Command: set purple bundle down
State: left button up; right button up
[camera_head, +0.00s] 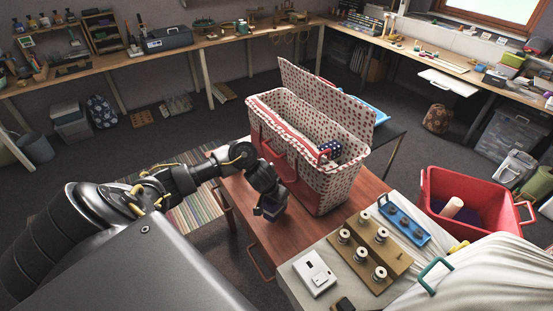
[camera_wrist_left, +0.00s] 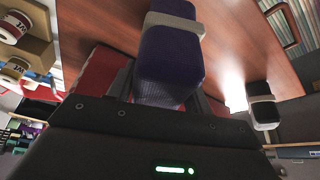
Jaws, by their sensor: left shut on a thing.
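The purple bundle (camera_wrist_left: 170,65), with a pale band around it, is between the jaws of my left gripper (camera_wrist_left: 165,95) in the left wrist view. In the head view my left gripper (camera_head: 270,203) is low over the reddish wooden table (camera_head: 245,215), just left of the sewing basket. The bundle (camera_head: 272,211) shows there as a small dark purple block, mostly hidden by the gripper. I cannot tell whether it touches the table. The white basket (camera_head: 337,185) with red dots and red trim stands with its lid (camera_head: 325,95) raised. My right gripper is not in view.
A dotted navy item (camera_head: 328,149) lies inside the basket. To the right are a wooden spool board (camera_head: 370,245), a blue tray (camera_head: 404,220), a white box (camera_head: 315,272) and a red bin (camera_head: 440,190). The table left of the basket looks clear.

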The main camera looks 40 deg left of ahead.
pick_arm(q)
jog(key=shift+w+f, duration=0.2)
jog(key=shift+f, duration=0.05)
jog(key=shift+w+a+f+b, duration=0.1)
jog(key=shift+f+b, duration=0.45)
jog(key=shift+f, duration=1)
jog(key=shift+f, duration=0.2)
jog(key=o, duration=1)
